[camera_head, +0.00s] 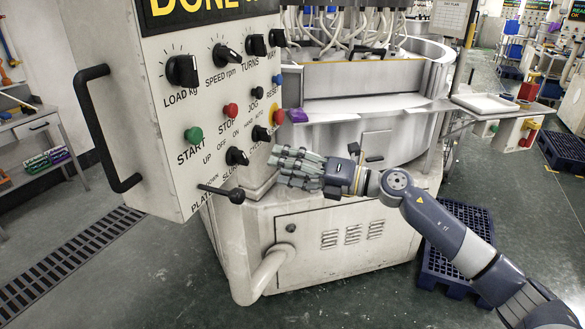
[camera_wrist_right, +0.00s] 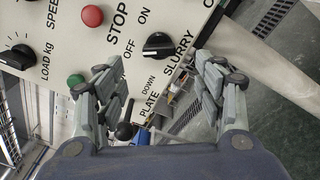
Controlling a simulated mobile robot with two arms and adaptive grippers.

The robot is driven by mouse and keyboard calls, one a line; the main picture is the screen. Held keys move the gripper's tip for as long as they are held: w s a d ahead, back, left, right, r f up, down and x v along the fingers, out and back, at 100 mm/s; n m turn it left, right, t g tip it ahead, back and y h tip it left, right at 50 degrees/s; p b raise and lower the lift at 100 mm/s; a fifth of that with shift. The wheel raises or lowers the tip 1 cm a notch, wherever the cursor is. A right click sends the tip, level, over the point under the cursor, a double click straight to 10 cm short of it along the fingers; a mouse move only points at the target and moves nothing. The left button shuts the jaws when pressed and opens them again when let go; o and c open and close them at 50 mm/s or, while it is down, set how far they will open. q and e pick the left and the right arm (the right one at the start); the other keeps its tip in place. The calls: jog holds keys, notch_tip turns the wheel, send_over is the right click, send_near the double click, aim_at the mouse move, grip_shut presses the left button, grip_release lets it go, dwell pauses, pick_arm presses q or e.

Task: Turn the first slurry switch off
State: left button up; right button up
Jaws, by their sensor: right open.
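The slurry switch (camera_head: 237,156) is a black rotary knob low on the pale control panel (camera_head: 205,90), with OFF and ON printed by it. In the right wrist view the same knob (camera_wrist_right: 158,45) lies ahead, between the two finger sets, beside the SLURRY label. I cannot tell surely which mark it points to. My right gripper (camera_head: 276,165) is open and empty, to the right of the knob and apart from it. The right wrist view shows the spread fingers of this gripper (camera_wrist_right: 160,68). My left gripper is not in view.
A black platen lever (camera_head: 222,193) sticks out below the knob. Green start (camera_head: 194,134) and red stop (camera_head: 230,111) buttons sit above. Another black knob (camera_head: 261,134) is close to the right. A black handle (camera_head: 105,125) stands off the panel's left side. The lapping machine (camera_head: 350,235) stands behind.

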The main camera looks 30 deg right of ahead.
jog(key=shift+v, duration=0.8)
